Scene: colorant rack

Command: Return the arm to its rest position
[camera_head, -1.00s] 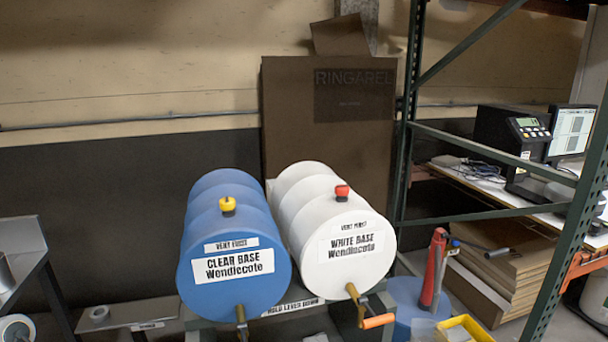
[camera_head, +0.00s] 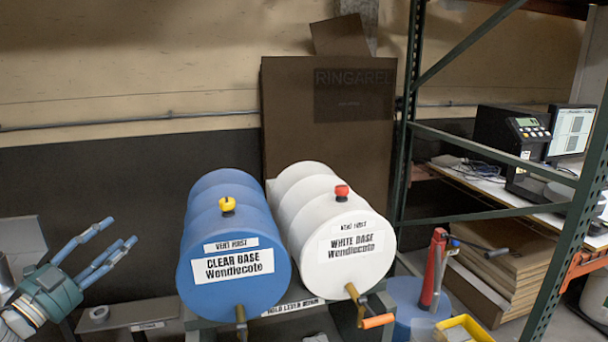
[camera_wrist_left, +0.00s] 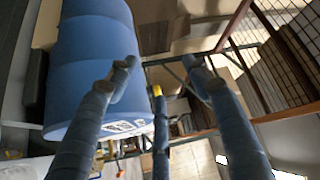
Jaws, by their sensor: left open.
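My left gripper (camera_head: 102,250) has come into the head view at the lower left, beside the blue drum and apart from it. Its blue-grey fingers point up and to the right. They are spread, with nothing between them. The left wrist view shows the same open fingers (camera_wrist_left: 160,85) in front of the blue drum (camera_wrist_left: 95,60). My right gripper is not in view.
The blue drum (camera_head: 232,281) and white drum (camera_head: 345,275) lie side by side on a rack. A green metal shelf frame (camera_head: 400,160) stands to the right. A red tool (camera_head: 433,270) and yellow tray (camera_head: 465,329) are at the lower right.

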